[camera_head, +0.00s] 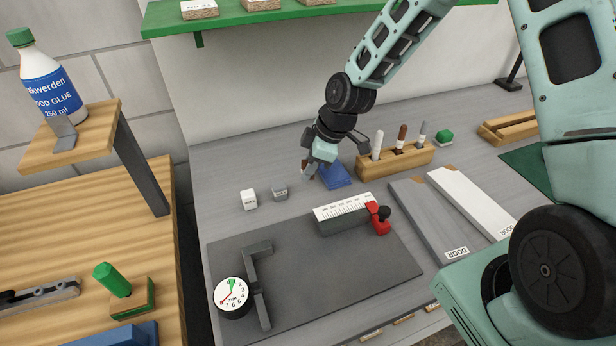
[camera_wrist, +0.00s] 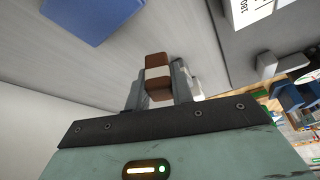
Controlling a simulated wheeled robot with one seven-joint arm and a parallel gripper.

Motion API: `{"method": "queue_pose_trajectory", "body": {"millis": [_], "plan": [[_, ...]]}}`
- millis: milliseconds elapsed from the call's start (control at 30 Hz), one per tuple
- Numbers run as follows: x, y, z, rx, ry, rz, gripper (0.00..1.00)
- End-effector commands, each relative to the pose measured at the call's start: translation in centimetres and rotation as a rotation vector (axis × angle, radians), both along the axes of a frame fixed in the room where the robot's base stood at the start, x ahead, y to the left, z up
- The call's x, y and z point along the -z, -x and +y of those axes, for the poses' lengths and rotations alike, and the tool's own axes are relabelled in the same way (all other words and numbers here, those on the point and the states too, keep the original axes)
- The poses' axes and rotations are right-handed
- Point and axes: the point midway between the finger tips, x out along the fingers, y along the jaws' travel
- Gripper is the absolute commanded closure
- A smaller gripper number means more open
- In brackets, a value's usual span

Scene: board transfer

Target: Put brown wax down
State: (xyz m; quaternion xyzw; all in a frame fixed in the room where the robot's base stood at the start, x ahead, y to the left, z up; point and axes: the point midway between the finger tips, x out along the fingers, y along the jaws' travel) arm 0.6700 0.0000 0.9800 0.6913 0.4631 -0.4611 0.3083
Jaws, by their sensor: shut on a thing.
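My gripper (camera_head: 308,172) hangs over the back of the grey bench, just left of a blue block (camera_head: 337,176). In the wrist view my gripper (camera_wrist: 158,88) is shut on a brown piece with a pale band (camera_wrist: 157,61), which I take for the brown wax. The fingers hide its sides. The blue block also shows at the wrist view's upper left (camera_wrist: 92,14), apart from the held piece. A wooden rack (camera_head: 385,167) to the right holds a white, a brown and a grey stick upright.
Two small blocks, white (camera_head: 248,199) and grey (camera_head: 279,192), stand left of my gripper. Door boards (camera_head: 425,215) lie at right.

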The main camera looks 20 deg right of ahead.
Motion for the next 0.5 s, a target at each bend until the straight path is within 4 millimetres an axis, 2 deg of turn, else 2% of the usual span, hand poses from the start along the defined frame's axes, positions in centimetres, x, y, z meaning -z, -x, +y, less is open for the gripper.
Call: {"method": "queue_pose_trajectory", "body": {"millis": [300,500], "plan": [[3.9,0.1,0.0,0.001,0.000,0.003,1.00],[4.3,0.0,0.0,0.002,0.001,-0.001,1.00]]}}
